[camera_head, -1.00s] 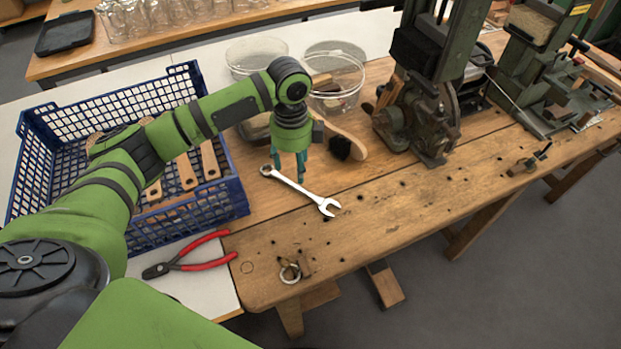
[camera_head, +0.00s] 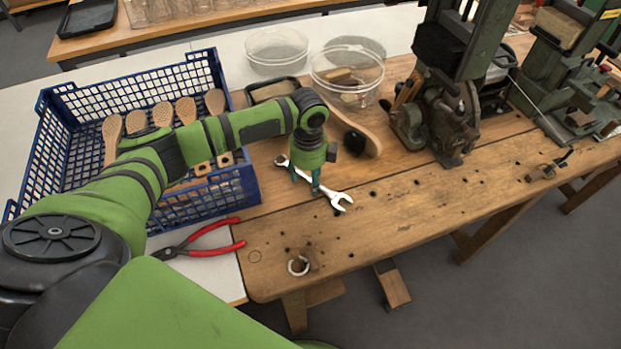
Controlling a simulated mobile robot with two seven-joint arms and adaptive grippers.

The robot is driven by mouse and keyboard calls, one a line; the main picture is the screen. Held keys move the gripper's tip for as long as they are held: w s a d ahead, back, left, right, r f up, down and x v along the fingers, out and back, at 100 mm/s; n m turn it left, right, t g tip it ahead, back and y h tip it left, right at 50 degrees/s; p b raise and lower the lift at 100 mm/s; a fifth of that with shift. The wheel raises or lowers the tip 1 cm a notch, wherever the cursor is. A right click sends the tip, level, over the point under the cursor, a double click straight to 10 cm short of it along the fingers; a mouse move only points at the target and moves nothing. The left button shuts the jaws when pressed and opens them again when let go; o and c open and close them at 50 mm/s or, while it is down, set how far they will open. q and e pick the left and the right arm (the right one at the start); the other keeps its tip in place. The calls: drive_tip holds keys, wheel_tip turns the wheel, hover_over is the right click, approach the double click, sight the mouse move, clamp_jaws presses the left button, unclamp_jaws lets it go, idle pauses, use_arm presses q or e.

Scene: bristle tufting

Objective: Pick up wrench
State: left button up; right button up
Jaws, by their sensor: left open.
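A silver wrench (camera_head: 336,196) lies on the wooden workbench (camera_head: 400,215), slanting from upper left to lower right. My left gripper (camera_head: 305,188) points down right over the wrench's shaft. Its teal fingers are open and stand apart, one on either side of the shaft as far as I can tell. The gripper and wrist hide part of the shaft; the ring end shows to the left and the open jaw end to the right. Whether the fingers touch the wrench cannot be told. My right gripper is not in view.
A blue crate (camera_head: 205,212) with wooden brush bodies stands left. Red-handled pliers (camera_head: 215,252) lie in front of it. A wooden brush (camera_head: 362,135) and clear tubs (camera_head: 347,72) lie behind the wrench. Green machines (camera_head: 440,120) stand right. The bench's front middle is mostly clear.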

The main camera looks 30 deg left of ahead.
use_arm(q)
clamp_jaws()
drive_tip(key=shift+r, duration=0.1)
